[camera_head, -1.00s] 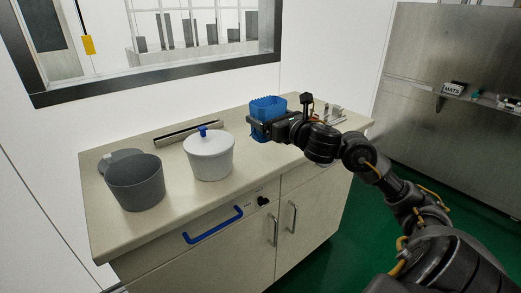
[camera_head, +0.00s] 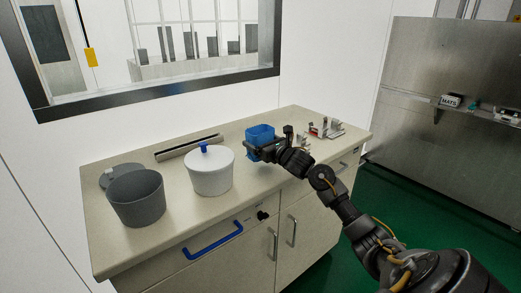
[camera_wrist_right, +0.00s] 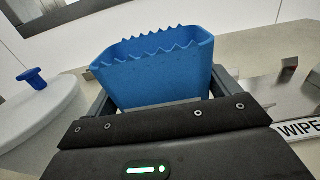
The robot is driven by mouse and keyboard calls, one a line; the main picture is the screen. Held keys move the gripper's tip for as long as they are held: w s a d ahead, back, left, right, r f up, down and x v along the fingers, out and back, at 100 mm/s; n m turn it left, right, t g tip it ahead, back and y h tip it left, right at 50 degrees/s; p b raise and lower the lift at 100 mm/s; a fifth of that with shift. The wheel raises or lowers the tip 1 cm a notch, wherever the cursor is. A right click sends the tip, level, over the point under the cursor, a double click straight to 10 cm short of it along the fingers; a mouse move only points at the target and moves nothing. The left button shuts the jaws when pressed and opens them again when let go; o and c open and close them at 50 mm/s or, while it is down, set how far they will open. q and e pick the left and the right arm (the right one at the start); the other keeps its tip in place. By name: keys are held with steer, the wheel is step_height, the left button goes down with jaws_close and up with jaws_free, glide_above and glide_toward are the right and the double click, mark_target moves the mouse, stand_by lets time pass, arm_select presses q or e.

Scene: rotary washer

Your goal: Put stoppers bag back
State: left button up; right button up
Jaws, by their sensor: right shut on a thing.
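A blue open-topped container with a jagged rim (camera_head: 261,135), which may be the stoppers bag, is near the back middle of the counter (camera_head: 180,222). My right gripper (camera_head: 256,150) is shut on it; the head view does not clearly show whether it touches the counter. In the right wrist view the blue container (camera_wrist_right: 155,75) sits upright between the two fingers of the gripper (camera_wrist_right: 160,95). Its inside and underside are hidden. My left gripper is not in view.
A white lidded pot with a blue knob (camera_head: 210,172) stands left of the container. A grey bucket (camera_head: 137,200) stands further left, a grey disc (camera_head: 118,175) behind it. Metal fixtures (camera_head: 326,129) lie to the right. A dark bar (camera_head: 188,147) lies along the back.

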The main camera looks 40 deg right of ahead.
steer(key=f+p, duration=0.1)
steer(key=f, duration=0.2)
steer(key=shift+w+f, duration=0.1)
steer(key=shift+w, duration=0.1)
steer(key=shift+f, duration=0.15)
steer(key=shift+f, duration=0.2)
steer(key=o, duration=0.7)
steer(key=shift+d+r, duration=0.1)
steer(key=shift+o, duration=0.2)
